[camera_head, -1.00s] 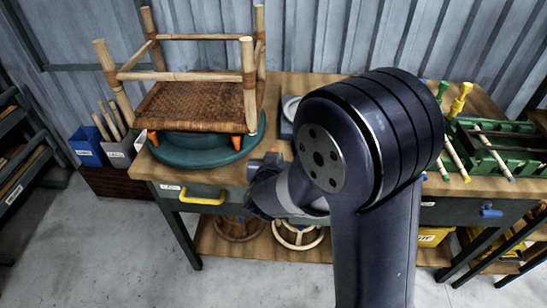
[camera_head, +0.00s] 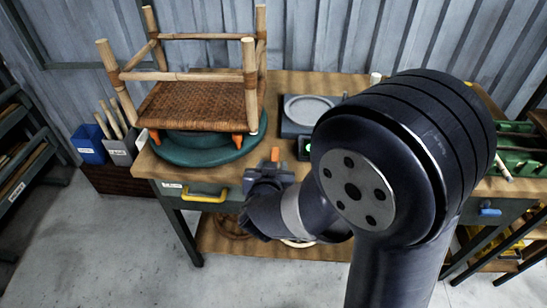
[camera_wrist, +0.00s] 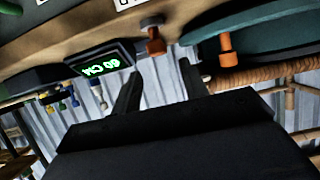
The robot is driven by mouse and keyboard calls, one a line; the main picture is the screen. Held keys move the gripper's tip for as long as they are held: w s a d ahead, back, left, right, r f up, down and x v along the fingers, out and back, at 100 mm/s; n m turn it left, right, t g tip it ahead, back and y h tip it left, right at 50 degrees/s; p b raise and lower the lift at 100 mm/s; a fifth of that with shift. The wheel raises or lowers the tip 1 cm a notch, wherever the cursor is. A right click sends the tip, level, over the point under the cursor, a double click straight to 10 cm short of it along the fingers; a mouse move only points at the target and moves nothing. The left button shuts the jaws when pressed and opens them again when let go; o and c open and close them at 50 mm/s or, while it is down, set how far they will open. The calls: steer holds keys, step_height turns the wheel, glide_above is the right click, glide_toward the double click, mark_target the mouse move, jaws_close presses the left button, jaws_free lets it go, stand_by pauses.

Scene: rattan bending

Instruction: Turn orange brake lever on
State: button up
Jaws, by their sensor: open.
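The orange brake lever (camera_head: 275,154) stands at the table's front edge, right of the green turntable (camera_head: 190,155). In the wrist view, which looks tilted and upside down, the orange lever (camera_wrist: 155,42) shows just beyond the fingertips, roughly in line with the gap between them. My gripper (camera_wrist: 160,72) is open with nothing between its fingers. In the head view my gripper (camera_head: 268,170) is at the front edge, close to the lever; its fingers are hard to make out. I cannot tell whether they touch the lever.
A rattan chair frame (camera_head: 195,100) stands on the turntable, with orange pieces by its legs. A lit display (camera_wrist: 100,64) and a grey scale-like plate (camera_head: 308,108) are right of the lever. A yellow drawer handle (camera_head: 204,193) sticks out below. My arm hides the table's right part.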

mark_target(275, 157)
steer(key=shift+p+v, duration=0.35)
steer(key=shift+v, duration=2.05)
steer(key=b+x, duration=0.2)
steer(key=x, duration=0.9)
steer(key=shift+f, duration=0.1)
steer(key=shift+b, duration=0.3)
